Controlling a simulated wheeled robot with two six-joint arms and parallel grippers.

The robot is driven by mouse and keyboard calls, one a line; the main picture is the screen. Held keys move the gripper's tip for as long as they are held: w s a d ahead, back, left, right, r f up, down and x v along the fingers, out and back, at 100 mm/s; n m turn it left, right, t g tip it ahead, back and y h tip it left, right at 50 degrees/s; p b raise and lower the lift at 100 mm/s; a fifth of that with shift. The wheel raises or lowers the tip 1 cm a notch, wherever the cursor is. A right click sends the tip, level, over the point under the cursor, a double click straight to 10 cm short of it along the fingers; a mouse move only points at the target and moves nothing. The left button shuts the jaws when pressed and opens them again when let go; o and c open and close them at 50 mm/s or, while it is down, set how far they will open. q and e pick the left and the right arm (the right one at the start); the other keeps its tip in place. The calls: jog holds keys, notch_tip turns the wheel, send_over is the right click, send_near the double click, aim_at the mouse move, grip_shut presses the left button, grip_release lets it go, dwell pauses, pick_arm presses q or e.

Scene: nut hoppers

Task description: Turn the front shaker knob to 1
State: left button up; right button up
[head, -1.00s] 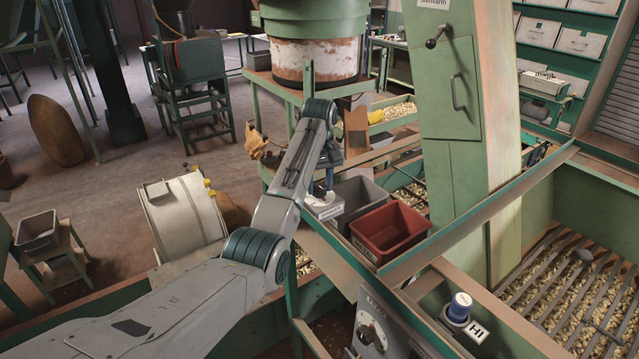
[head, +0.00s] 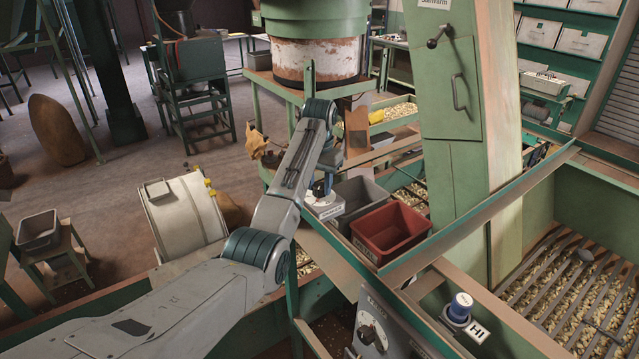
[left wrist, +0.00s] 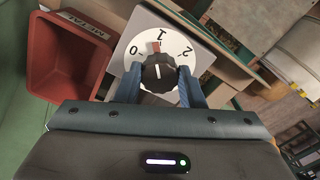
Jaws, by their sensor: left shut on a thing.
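My left gripper (head: 322,192) is over a small dial box (head: 328,211) beside the bins. In the left wrist view, its two blue fingers (left wrist: 158,88) are shut on the sides of a black knob (left wrist: 158,72). The knob sits on a white dial face (left wrist: 178,48) marked 0, 1 and 2. Its white line points up in the picture, close to the 1, with a red mark just above the knob. In the head view the gripper hides the knob. My right gripper is not in view.
A red bin (head: 390,233) and a grey bin (head: 362,200) stand right of the dial box. A green rail (head: 480,220) crosses at the right.

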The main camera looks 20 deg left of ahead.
pick_arm(q)
jog(key=shift+r+m, duration=0.1)
jog(key=shift+m, duration=0.9)
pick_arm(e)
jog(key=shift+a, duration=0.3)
pick_arm(q)
jog(key=o, duration=1)
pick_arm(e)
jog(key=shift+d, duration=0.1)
